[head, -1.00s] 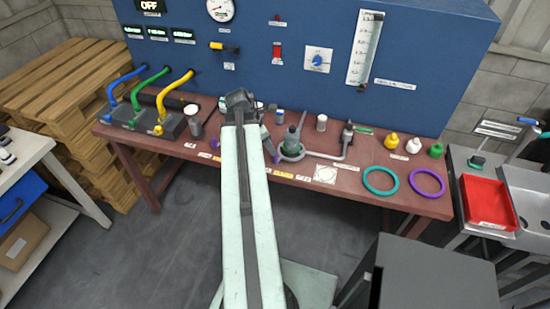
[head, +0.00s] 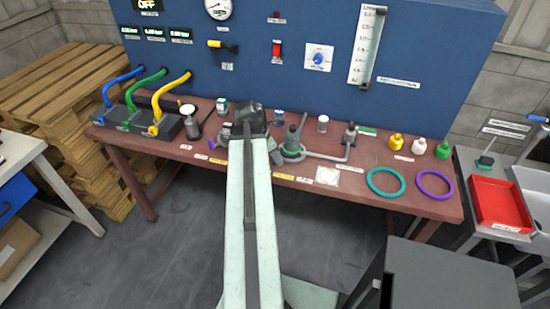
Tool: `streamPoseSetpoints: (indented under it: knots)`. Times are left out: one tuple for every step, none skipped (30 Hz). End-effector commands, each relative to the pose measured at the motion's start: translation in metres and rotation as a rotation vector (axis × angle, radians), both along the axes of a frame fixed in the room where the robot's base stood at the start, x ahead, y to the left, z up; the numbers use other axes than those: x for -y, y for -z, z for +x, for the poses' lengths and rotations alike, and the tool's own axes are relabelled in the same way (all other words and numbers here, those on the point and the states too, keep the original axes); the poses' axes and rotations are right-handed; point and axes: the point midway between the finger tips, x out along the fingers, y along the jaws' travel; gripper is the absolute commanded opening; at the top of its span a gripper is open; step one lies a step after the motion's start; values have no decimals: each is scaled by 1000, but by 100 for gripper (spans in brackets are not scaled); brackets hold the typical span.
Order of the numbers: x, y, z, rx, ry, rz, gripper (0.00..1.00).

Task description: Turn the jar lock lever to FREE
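My arm reaches forward over the red-brown bench (head: 395,158), and its dark end, with my gripper (head: 249,118), is above the bench's middle. The fingers are hidden behind the wrist, so I cannot see whether they are open or what they touch. Just right of the arm end stands a grey-green vessel (head: 293,138) with a round base and a pipe running right to a dark fitting (head: 349,134). I cannot make out the jar lock lever or its setting; it may be hidden behind my arm or too small to tell.
The blue panel (head: 420,45) rises behind the bench, with a yellow-handled valve (head: 216,44), red switch (head: 276,49) and blue knob (head: 319,60). Blue, green and yellow hoses (head: 170,90) stand left. Teal (head: 387,182) and purple (head: 434,184) rings lie right. A red tray (head: 499,203) sits far right.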

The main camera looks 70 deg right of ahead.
Motion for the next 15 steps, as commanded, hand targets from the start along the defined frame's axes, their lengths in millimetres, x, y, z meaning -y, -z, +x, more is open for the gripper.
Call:
streamPoseSetpoints:
  knots:
    - [0,0,0,0,0,0,16]
    - [0,0,0,0,0,0,7]
    - [0,0,0,0,0,0,0]
    - [0,0,0,0,0,0,0]
    - [0,0,0,0,0,0,0]
    - [0,0,0,0,0,0,0]
    - [0,0,0,0,-1,0,0]
    - [0,0,1,0,-1,0,0]
    - [0,0,1,0,-1,0,0]
    - [0,0,1,0,-1,0,0]
    - [0,0,1,0,-1,0,0]
    - [0,0,1,0,-1,0,0]
    - [0,0,1,0,-1,0,0]
    - [0,0,1,0,-1,0,0]
    - [0,0,1,0,-1,0,0]
